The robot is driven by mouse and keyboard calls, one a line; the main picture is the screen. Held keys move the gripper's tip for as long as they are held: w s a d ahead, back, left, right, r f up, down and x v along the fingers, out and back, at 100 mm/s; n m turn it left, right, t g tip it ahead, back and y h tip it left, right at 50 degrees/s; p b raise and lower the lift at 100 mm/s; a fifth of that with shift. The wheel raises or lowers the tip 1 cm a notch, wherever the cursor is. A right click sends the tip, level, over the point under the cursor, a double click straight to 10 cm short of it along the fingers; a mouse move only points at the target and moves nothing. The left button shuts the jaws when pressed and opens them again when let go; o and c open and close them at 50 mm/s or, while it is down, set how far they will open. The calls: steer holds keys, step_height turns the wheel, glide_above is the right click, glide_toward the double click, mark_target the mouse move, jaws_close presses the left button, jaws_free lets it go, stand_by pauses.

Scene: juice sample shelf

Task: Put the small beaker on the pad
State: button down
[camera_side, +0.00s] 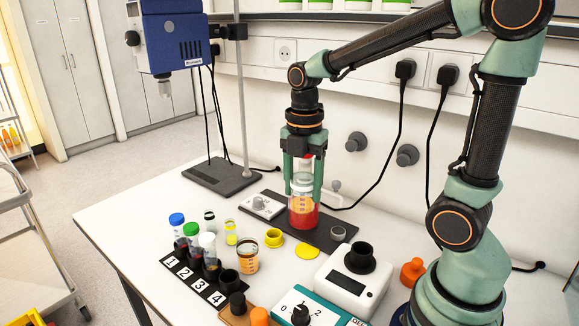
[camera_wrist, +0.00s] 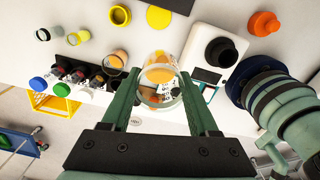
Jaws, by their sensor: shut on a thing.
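My gripper (camera_side: 303,190) points down with its green fingers shut on a clear glass beaker (camera_side: 302,187). The beaker holds orange liquid and looks upright. In the wrist view the beaker (camera_wrist: 160,78) sits between the two fingertips (camera_wrist: 160,93). Red shows just below the orange in the side view; I cannot tell whether it is in this beaker or in a vessel behind it. A long dark mat (camera_side: 320,236) lies beneath; I cannot tell whether the beaker touches it or whether this mat is the pad. Another beaker of orange liquid (camera_side: 247,258) stands apart on the table.
A numbered black rack (camera_side: 195,282) with capped tubes stands front left. A yellow disc (camera_side: 307,252) and yellow ring (camera_side: 273,238) lie near the mat. A white device (camera_side: 345,285) stands to the right. A stand base (camera_side: 221,177) is behind left.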

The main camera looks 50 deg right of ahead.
step_height(320, 180, up, 2)
steer(key=shift+r, duration=0.15)
steer(key=shift+m, duration=0.5)
steer(key=m, duration=0.3)
steer(key=f+m, duration=0.1)
steer(key=shift+w+a, duration=0.2)
steer(key=shift+a, duration=0.2)
steer(key=m, duration=0.3)
steer(key=f+m, duration=0.1)
steer(key=m, duration=0.1)
steer(key=shift+w+a, duration=0.15)
steer(key=shift+a, duration=0.2)
steer(key=f+m, duration=0.2)
steer(key=f, duration=0.3)
steer(key=w+a+f+m, duration=0.1)
steer(key=f+m, duration=0.2)
steer(key=f, duration=0.3)
steer(key=w+f+m, duration=0.1)
steer(key=f+m, duration=0.2)
steer(key=f, duration=0.3)
steer(key=shift+w+a+f, duration=0.2)
steer(key=shift+f, duration=0.05)
